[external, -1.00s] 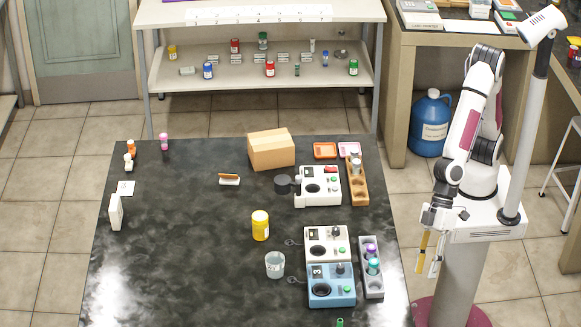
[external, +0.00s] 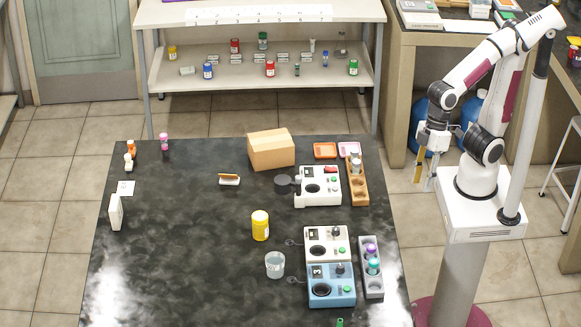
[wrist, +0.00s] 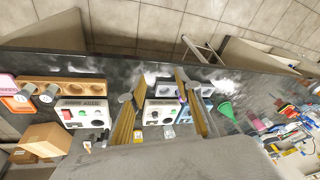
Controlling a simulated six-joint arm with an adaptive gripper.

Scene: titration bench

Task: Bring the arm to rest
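My gripper (external: 424,182) hangs fingers-down from my raised, folded arm at the right of the external view, off the table's right edge and above the floor. Its two fingers stand apart, one yellowish and one grey in that view. In the wrist view my gripper (wrist: 154,90) shows both fingers spread, with nothing held between them. The gap between them shows part of a bench device behind. No object is in contact with the fingers.
The dark table (external: 190,250) is to the left. Nearest my gripper are a wooden rack (external: 364,196), a grey rack (external: 380,292), a white device (external: 311,199) and a blue device (external: 345,297). A blue jug (external: 474,108) stands behind my arm. A pole rises beside my base.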

